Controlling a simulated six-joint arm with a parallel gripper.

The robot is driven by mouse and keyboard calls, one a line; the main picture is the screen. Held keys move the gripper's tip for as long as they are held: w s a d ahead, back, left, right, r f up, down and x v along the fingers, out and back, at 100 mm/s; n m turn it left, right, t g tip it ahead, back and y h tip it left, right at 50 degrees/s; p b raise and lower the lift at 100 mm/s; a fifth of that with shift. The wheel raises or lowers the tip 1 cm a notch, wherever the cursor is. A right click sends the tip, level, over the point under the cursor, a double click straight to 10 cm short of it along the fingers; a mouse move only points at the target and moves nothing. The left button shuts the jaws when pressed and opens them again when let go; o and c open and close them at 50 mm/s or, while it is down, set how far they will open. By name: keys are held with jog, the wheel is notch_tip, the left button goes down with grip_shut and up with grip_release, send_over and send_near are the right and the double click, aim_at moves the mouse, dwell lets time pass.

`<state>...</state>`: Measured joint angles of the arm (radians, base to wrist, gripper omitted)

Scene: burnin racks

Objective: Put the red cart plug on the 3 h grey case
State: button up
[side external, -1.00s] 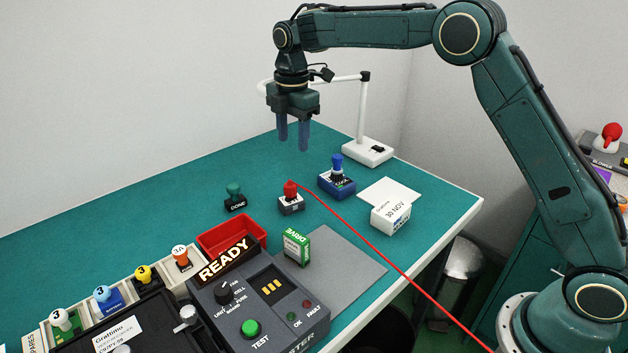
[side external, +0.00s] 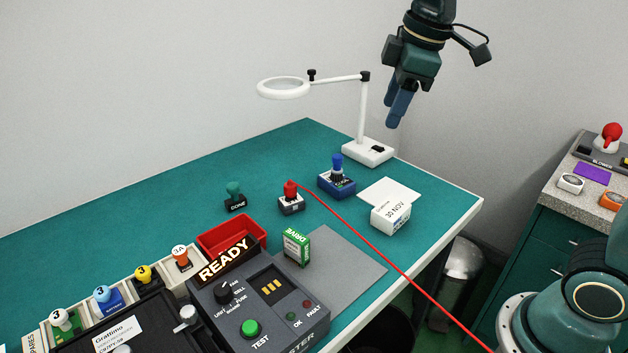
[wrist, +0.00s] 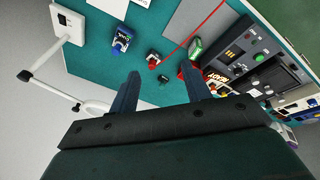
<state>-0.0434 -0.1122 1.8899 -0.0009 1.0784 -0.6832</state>
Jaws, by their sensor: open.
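A red plug (side external: 290,188) with a red cord sits upright on a small dark grey case (side external: 291,206) in the middle of the teal table; its cord runs off the front right edge. I cannot read a 3 h mark on this case. The wrist view also shows the red plug (wrist: 152,57). My gripper (side external: 397,117) is open and empty, high above the back right of the table, clear of the plug. Another red knob (side external: 612,132) stands on a unit marked BLOWER on the side cabinet; its foot is white.
The READY tester (side external: 258,310) and a red tray (side external: 232,233) are in front. The left back table is clear.

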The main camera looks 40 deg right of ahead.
jog(key=s+f+m+t, duration=0.1)
jog(key=s+m, duration=0.3)
jog(key=s, duration=0.5)
jog(key=s+d+f+m+t, duration=0.1)
jog(key=s+f+m, duration=0.3)
jog(key=s, duration=0.4)
jog(key=shift+s+d+f, duration=0.3)
jog(key=shift+s, duration=0.1)
